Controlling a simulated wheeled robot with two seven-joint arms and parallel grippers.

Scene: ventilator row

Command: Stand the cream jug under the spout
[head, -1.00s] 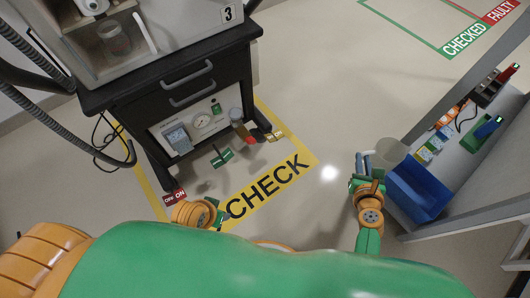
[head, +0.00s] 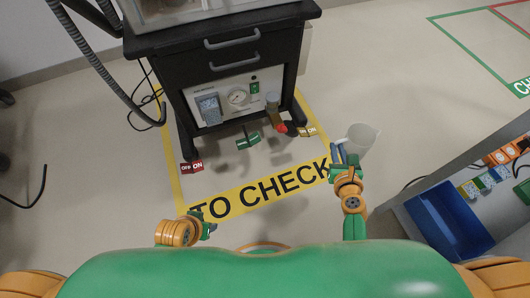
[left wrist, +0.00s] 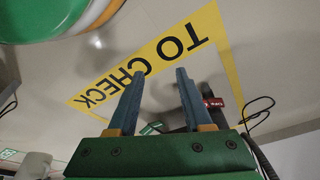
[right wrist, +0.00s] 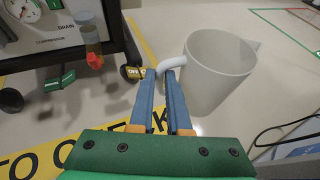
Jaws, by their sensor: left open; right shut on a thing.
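The cream jug (head: 358,141) is upright off the front right of the ventilator cart; it shows large in the right wrist view (right wrist: 215,75). My right gripper (head: 341,155) is shut on the jug's handle (right wrist: 172,63). A clear cup with a red-orange tip, which looks like the spout (head: 280,126), hangs at the right of the cart's lower panel; it also shows in the right wrist view (right wrist: 95,60). The jug is apart from it, to its right and nearer me. My left gripper (head: 208,228) is open and empty above the floor by the yellow marking.
The black ventilator cart (head: 215,60) stands at the back, with green (head: 248,140), red (head: 192,167) and yellow (head: 306,131) tags low at its front. A shelf with a blue bin (head: 445,220) is at right. Floor between jug and cart looks clear.

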